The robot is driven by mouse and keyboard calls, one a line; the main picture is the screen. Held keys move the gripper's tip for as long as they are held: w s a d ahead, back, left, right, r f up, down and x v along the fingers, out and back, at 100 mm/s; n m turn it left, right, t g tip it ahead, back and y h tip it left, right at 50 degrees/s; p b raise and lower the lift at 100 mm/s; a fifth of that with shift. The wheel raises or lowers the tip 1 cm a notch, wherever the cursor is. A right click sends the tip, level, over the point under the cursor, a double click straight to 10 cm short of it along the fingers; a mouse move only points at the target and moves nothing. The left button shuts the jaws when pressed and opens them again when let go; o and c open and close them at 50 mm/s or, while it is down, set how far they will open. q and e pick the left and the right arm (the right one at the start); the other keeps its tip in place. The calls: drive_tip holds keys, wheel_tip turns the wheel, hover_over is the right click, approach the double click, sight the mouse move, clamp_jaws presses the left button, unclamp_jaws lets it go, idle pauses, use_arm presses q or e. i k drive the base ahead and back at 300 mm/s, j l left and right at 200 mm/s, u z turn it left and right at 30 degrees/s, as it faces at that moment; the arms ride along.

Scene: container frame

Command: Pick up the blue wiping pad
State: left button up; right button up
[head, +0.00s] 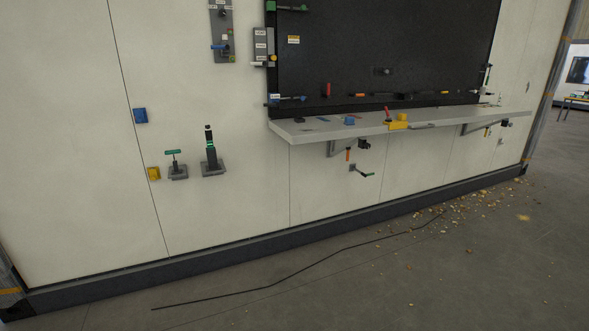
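A small blue block-like thing (348,121) lies on the grey shelf (310,129) below the black panel. It may be the blue wiping pad, but it is too small to tell. A blue square box (140,115) is fixed to the white wall at the left. Neither of my grippers is in view.
A yellow block (397,124) and a red-handled tool stand on the shelf to the right. Levers (212,160) stick out of the wall at the left. A black cable (270,286) and scattered debris (470,207) lie on the otherwise open floor.

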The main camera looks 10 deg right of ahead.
sight(348, 120)
drive_tip(key=i+l+z, duration=0.15)
drive_tip(key=i, duration=0.3)
drive_tip(key=i+l+z, duration=0.15)
drive_tip(key=i+l, duration=0.15)
drive_tip(key=i+l+z, duration=0.15)
drive_tip(key=i, duration=0.4)
drive_tip(key=i+l+u, duration=0.55)
drive_tip(key=l+u, duration=0.3)
drive_tip(key=l, duration=0.15)
drive_tip(key=i+l+u, duration=0.3)
drive_tip(key=l+u, duration=0.25)
drive_tip(key=l, duration=0.3)
